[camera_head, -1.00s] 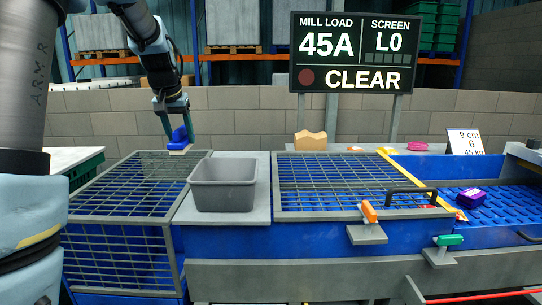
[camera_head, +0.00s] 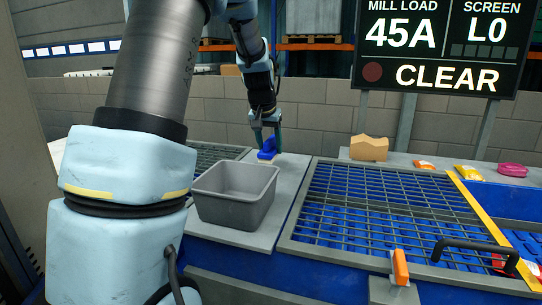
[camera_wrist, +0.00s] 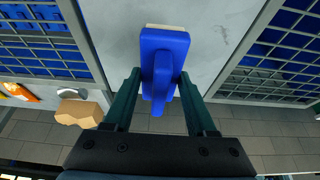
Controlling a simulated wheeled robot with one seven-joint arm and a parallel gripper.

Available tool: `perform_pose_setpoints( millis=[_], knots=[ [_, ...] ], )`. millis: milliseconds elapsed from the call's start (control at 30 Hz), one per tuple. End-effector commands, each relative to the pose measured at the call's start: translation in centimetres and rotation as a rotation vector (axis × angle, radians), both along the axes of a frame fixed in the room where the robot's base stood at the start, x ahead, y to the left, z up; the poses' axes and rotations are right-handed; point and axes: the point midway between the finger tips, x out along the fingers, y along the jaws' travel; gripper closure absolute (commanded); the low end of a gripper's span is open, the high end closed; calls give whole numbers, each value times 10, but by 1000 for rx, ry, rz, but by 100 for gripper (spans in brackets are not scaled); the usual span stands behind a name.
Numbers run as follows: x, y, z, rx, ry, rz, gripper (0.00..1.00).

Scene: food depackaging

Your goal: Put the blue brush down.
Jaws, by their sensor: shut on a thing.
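The blue brush (camera_head: 266,154) is between the fingers of my gripper (camera_head: 266,130), just behind the grey bin (camera_head: 237,193) in the head view. In the wrist view, the two dark green fingers of my gripper (camera_wrist: 160,80) are shut on the handle of the brush (camera_wrist: 165,42). The brush's pale bristle edge points away from the gripper. It is over the plain grey counter (camera_wrist: 207,30) between two gratings. The brush is low, at or near the counter surface; I cannot tell whether it touches.
A large grating (camera_head: 372,215) over a blue bed lies right of the counter. A smaller grating (camera_head: 212,153) is to the left. A tan block (camera_head: 369,148), orange and yellow packets and a pink item (camera_head: 513,170) lie on the back ledge. A sign reads CLEAR.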

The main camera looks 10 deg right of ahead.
Motion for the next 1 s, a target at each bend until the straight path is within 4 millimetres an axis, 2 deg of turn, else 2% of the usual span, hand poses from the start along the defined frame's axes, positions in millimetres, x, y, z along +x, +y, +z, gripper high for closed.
perform_pose_setpoints(
  millis=[233,667,700,933,1000],
  knots=[
    [-1,1,-32,1,3,1,100],
    [0,0,-40,0,1,0,100],
    [0,0,-38,0,1,0,39],
    [0,0,-38,1,1,-1,14],
    [0,0,-38,1,1,-1,14]
  ],
)
